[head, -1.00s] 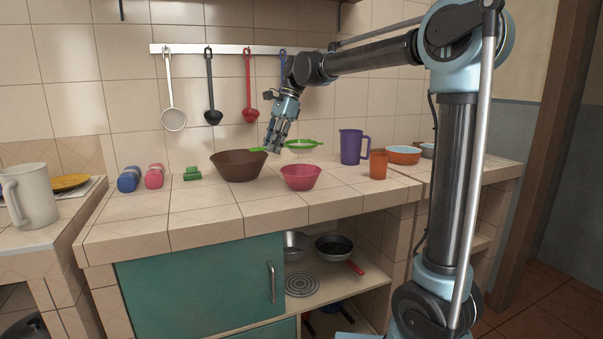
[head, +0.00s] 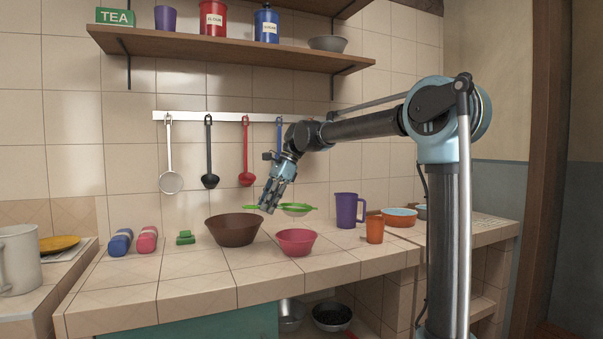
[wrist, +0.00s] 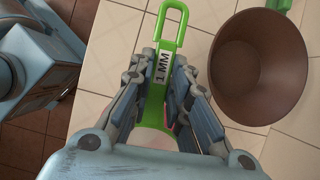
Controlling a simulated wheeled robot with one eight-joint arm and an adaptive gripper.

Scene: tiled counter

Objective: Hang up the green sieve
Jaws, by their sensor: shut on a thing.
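The green sieve (head: 296,210) is held above the counter, its green-rimmed bowl to the right of my gripper (head: 271,205) in the head view. My gripper is shut on the sieve's green handle. In the wrist view the handle (wrist: 172,22) runs between the fingers (wrist: 166,95), with a loop at its end and a "1 MM" label. The white rail (head: 230,117) on the wall carries a white strainer (head: 171,182), a black ladle (head: 210,180), a red ladle (head: 247,178) and a blue-handled utensil (head: 279,130), partly hidden by my arm.
A brown bowl (head: 233,231) stands near my gripper; a pink bowl (head: 296,241) is in front. A purple pitcher (head: 346,211), orange cup (head: 375,229) and orange-and-blue bowl (head: 399,217) stand to the right. A wooden shelf (head: 230,51) projects above the rail.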

